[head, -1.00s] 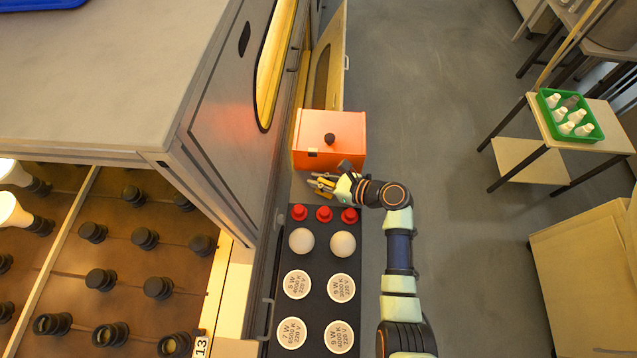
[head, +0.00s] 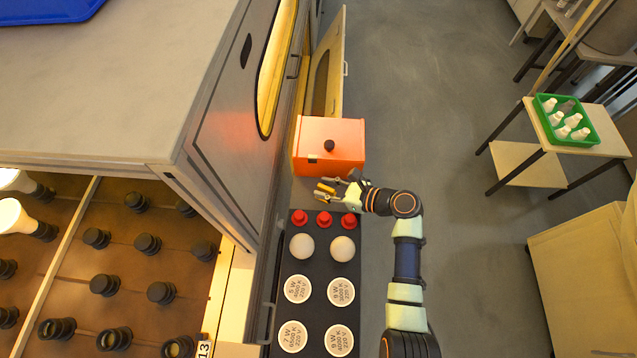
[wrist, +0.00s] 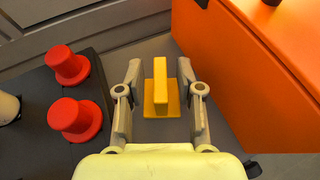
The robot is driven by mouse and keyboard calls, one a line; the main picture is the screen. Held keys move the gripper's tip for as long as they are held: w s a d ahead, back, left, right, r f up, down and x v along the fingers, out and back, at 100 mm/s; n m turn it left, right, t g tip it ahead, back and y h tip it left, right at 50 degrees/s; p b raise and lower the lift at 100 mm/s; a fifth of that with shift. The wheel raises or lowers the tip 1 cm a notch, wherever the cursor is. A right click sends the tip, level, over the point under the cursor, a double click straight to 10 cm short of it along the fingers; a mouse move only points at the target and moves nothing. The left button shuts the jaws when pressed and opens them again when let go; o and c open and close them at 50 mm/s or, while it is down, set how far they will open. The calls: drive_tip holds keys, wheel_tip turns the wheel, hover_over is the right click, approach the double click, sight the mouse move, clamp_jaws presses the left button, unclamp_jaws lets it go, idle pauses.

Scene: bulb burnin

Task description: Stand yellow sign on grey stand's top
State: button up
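The yellow sign (wrist: 186,82) is a thin upright plate on a flat yellow base. In the wrist view it stands on a grey surface (wrist: 152,48), which looks like the grey stand's top. It also shows in the head view (head: 325,188), between the orange box and the red knobs. My gripper (wrist: 163,72) is open, with one finger on each side of the sign and a visible gap to both. In the head view my gripper (head: 334,188) reaches in from the right. The stand's lower part is hidden.
The orange box (head: 330,146) with a dark knob is close behind the sign. A black tray (head: 318,262) holds red knobs (head: 324,219), white bulbs and labelled round discs in front.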

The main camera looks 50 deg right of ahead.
drive_tip(key=p+v, duration=0.3)
drive_tip(key=v, duration=0.6)
drive_tip(key=shift+s, duration=0.15)
